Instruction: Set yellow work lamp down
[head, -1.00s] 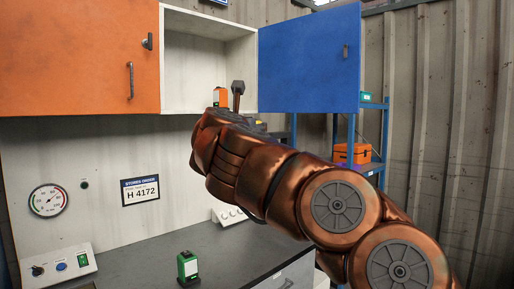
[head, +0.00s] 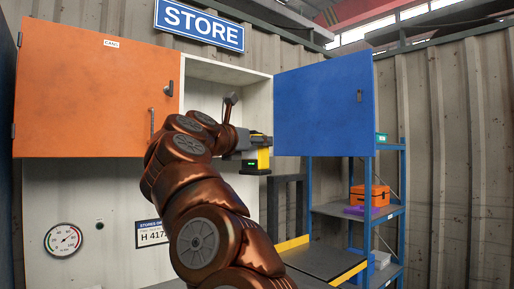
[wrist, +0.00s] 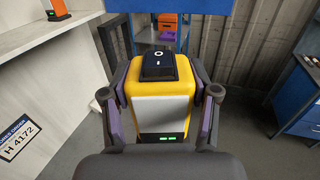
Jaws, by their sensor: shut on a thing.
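The yellow work lamp (head: 262,158) has a yellow body with a dark top and a small green light. It is held in the air in front of the open cabinet, left of the blue door. In the wrist view the lamp (wrist: 160,72) stands upright between the fingers, with a pale grey face and green lights toward me. My gripper (wrist: 160,100) is shut on its sides. In the head view my gripper (head: 247,145) is partly hidden by my arm. No surface touches the lamp's underside in the head view.
The open cabinet (head: 200,70) has an orange door (head: 95,90) and a blue door (head: 322,105). An orange item (wrist: 57,9) stands on its shelf. A dark surface with yellow edges (head: 325,262) lies below right. Blue shelving (head: 400,225) holds an orange box (head: 371,195).

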